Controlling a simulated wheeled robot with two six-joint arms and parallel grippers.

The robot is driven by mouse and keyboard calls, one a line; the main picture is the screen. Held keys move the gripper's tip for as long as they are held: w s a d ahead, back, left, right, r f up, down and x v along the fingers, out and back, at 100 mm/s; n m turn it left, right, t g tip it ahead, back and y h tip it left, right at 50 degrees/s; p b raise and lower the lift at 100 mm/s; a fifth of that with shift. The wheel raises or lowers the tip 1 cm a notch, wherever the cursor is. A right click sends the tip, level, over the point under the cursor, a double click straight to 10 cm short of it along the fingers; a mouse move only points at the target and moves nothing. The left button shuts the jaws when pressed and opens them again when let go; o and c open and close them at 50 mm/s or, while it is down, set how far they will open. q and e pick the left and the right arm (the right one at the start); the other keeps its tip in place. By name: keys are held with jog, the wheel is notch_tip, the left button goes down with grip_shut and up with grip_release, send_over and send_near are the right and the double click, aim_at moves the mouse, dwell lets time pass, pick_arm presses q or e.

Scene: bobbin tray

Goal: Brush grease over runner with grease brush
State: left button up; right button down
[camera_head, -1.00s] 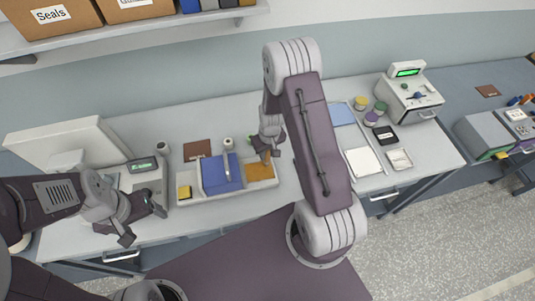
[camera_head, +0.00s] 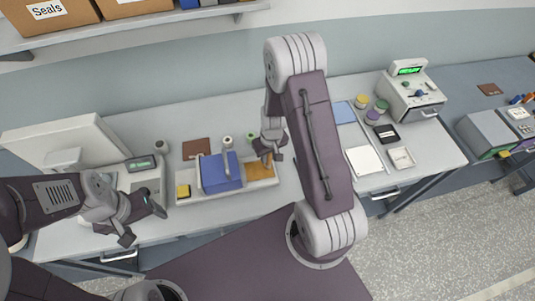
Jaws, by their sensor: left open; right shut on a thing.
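My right gripper (camera_head: 268,148) is shut on a small brownish thing, probably the grease brush (camera_head: 266,160), which is mostly hidden by the fingers. It is over the right end of a pale tray (camera_head: 222,197), close above or at an orange-brown pad (camera_head: 257,169). I cannot tell if they touch. A blue block (camera_head: 220,174) stands in the tray, with a pale curved bar (camera_head: 226,168) at it; which part is the runner is unclear. My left gripper (camera_head: 143,221) is open and empty, left of the tray, in front of a grey device.
Several small jars, a white pad (camera_head: 363,160) and a machine with a green display (camera_head: 412,96) stand right of my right arm.

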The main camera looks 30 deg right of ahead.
jog(key=shift+s+a, duration=0.1)
jog(key=shift+s, duration=0.3)
jog(key=shift+s+a+f+b, duration=0.15)
jog(key=shift+s+b, duration=0.45)
jog(key=shift+b, duration=0.15)
jog(key=shift+s+r, duration=0.2)
jog(key=shift+s, duration=0.1)
notch_tip(320, 180, up, 4)
jog(key=p, duration=0.4)
jog(key=shift+r, duration=0.25)
jog(key=shift+f, duration=0.1)
